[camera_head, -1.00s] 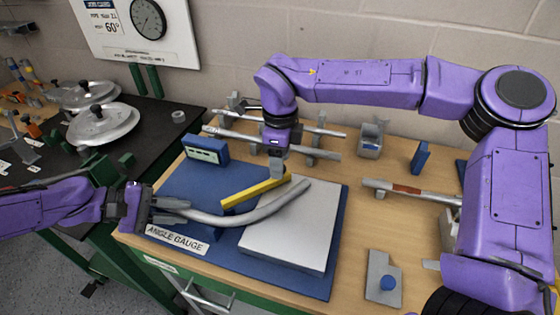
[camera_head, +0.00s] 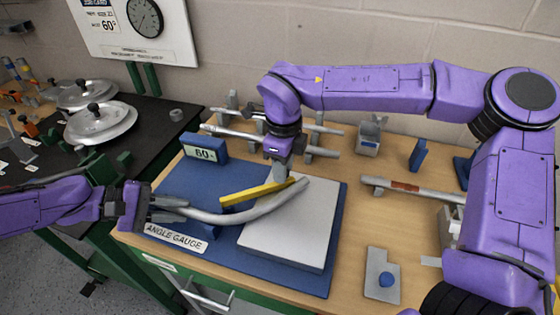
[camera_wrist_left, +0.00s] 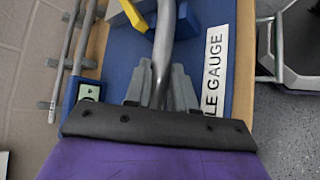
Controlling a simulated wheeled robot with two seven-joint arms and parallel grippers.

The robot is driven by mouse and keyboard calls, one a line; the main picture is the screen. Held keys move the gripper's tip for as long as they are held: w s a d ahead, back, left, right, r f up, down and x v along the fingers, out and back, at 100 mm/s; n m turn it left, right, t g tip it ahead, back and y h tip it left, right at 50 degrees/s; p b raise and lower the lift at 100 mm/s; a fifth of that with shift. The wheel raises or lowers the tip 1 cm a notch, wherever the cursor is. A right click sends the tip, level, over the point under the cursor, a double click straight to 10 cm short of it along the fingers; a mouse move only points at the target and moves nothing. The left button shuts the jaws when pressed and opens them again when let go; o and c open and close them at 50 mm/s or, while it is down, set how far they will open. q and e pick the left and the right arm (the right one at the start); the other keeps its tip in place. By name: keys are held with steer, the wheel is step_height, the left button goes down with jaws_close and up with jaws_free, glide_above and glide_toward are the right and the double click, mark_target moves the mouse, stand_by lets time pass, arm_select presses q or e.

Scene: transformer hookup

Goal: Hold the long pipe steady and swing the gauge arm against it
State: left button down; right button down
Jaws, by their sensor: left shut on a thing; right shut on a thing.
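The long grey bent pipe (camera_head: 238,217) lies over the blue angle gauge base (camera_head: 178,184) and the raised light grey block (camera_head: 292,240). My left gripper (camera_head: 170,208) is shut on the pipe's left end; the left wrist view also shows the pipe (camera_wrist_left: 162,52) between the jaws. The yellow gauge arm (camera_head: 250,191) lies just behind the pipe, and its right end is close to the bend. My right gripper (camera_head: 281,172) points down and is shut on the gauge arm's right end. The display (camera_head: 205,153) on the gauge reads 60. Whether arm and pipe touch is hard to tell.
A rack with pipes (camera_head: 320,140) stands behind the gauge. A pipe with a red band (camera_head: 405,188) lies at the right. A grey plate with a blue knob (camera_head: 383,277) is at the front right. A wall sign (camera_head: 130,28) shows 60°.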

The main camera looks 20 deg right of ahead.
steer(key=c, duration=0.8)
jaws_free()
steer(key=shift+r, duration=0.15)
step_height(320, 180, up, 12)
